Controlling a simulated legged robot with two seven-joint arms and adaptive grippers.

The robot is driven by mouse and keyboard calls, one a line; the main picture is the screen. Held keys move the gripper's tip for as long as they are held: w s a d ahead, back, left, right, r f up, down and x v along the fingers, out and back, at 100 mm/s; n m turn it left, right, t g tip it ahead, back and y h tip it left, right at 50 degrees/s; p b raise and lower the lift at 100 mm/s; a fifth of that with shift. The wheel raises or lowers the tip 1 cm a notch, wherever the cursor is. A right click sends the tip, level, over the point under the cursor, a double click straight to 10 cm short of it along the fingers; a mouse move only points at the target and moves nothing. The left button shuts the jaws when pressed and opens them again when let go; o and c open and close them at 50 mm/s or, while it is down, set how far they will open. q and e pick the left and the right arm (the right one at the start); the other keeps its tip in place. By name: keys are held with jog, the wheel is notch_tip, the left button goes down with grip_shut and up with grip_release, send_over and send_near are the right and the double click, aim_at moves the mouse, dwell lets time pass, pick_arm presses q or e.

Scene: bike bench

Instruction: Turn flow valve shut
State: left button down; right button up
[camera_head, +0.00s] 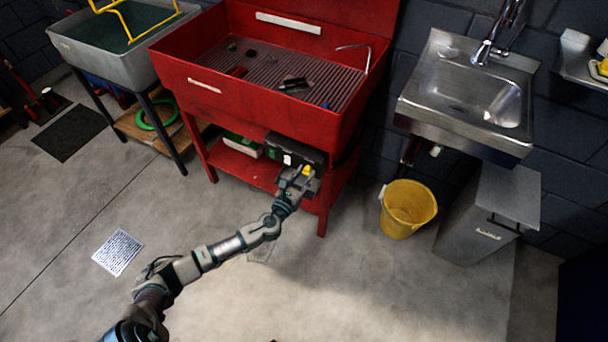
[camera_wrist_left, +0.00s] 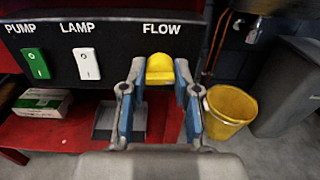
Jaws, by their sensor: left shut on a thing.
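The yellow flow valve (camera_wrist_left: 160,69) sits on a black control panel (camera_wrist_left: 110,62) under the word FLOW. In the left wrist view my left gripper (camera_wrist_left: 158,88) has a finger on each side of the valve and is shut on it. In the head view the left gripper (camera_head: 298,180) reaches the panel (camera_head: 293,150) under the red wash basin, and a bit of the yellow valve (camera_head: 307,170) shows there. The valve's lower part is partly hidden by the gripper. My right gripper is not in view.
A green PUMP switch (camera_wrist_left: 35,64) and a white LAMP switch (camera_wrist_left: 87,64) are left of the valve. The red wash basin (camera_head: 215,97) stands above the panel. A yellow bucket (camera_head: 408,210) and a grey bin (camera_head: 487,215) are to the right. The floor in front is mostly clear.

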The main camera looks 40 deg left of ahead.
pick_arm(q)
jog(key=shift+s+d+f, duration=0.1)
jog(key=shift+f, duration=0.5)
jog(key=c, duration=1.2)
grip_release()
jog(key=shift+c, duration=0.2)
jog(key=o, duration=0.4)
jog(key=shift+r, duration=0.1)
jog(key=shift+r, duration=0.1)
jog(key=v, duration=1.1)
jog(key=shift+s, duration=0.35)
jog(key=shift+s+d, duration=0.1)
